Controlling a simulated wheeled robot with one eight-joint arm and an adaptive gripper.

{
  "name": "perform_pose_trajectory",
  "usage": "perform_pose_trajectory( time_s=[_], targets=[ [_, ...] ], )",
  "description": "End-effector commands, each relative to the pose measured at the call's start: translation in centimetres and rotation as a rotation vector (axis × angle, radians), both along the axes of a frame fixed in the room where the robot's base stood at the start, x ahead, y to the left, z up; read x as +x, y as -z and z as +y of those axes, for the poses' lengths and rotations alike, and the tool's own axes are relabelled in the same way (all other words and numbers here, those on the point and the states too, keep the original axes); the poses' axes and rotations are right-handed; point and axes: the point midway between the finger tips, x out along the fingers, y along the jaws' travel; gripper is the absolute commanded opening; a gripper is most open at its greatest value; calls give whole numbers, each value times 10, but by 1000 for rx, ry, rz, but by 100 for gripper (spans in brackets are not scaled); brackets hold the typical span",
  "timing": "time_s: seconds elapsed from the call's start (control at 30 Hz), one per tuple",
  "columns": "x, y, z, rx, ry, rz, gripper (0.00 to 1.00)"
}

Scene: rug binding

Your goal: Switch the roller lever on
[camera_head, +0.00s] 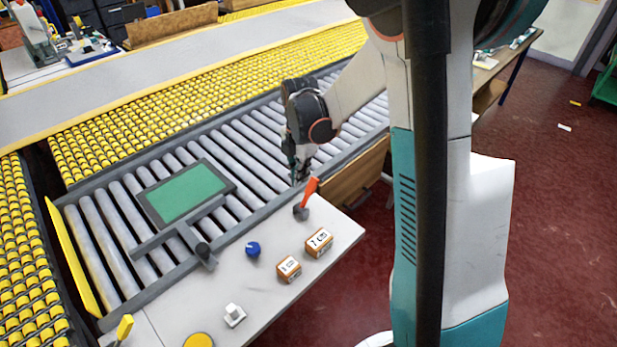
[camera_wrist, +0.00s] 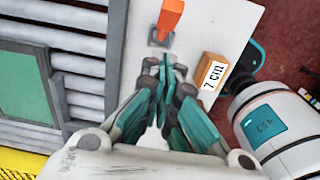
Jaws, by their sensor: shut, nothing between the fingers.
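A red-orange lever (camera_head: 309,188) stands on a grey base at the back edge of the white panel, beside the rollers. It leans up and to the right in the head view. In the wrist view the orange lever (camera_wrist: 170,18) is at the top centre, just beyond the fingertips. My gripper (camera_head: 301,176) is shut and empty, pointing down close to the lever. In the wrist view the shut fingers of my gripper (camera_wrist: 165,68) end just short of the lever's base; whether they touch cannot be told. A yellow lever (camera_head: 124,327) stands at the panel's front left.
The white panel (camera_head: 262,300) also carries a blue knob (camera_head: 253,249), two orange blocks, the larger marked 7 cm (camera_head: 319,242), a white switch (camera_head: 234,315) and a yellow disc (camera_head: 199,341). A green-topped frame (camera_head: 185,192) lies over the grey rollers (camera_head: 101,235).

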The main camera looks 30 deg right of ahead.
Motion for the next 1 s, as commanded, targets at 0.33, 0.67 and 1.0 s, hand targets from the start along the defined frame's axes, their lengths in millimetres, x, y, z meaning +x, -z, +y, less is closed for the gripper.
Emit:
perform_pose_trajectory(
  time_s=[0.33, 0.67, 1.0],
  targets=[
    [7, -66, -26, 2, 4, 1, 0],
    [9, -81, -31, 2, 2, 1, 0],
    [9, -81, -31, 2, 2, 1, 0]
  ],
)
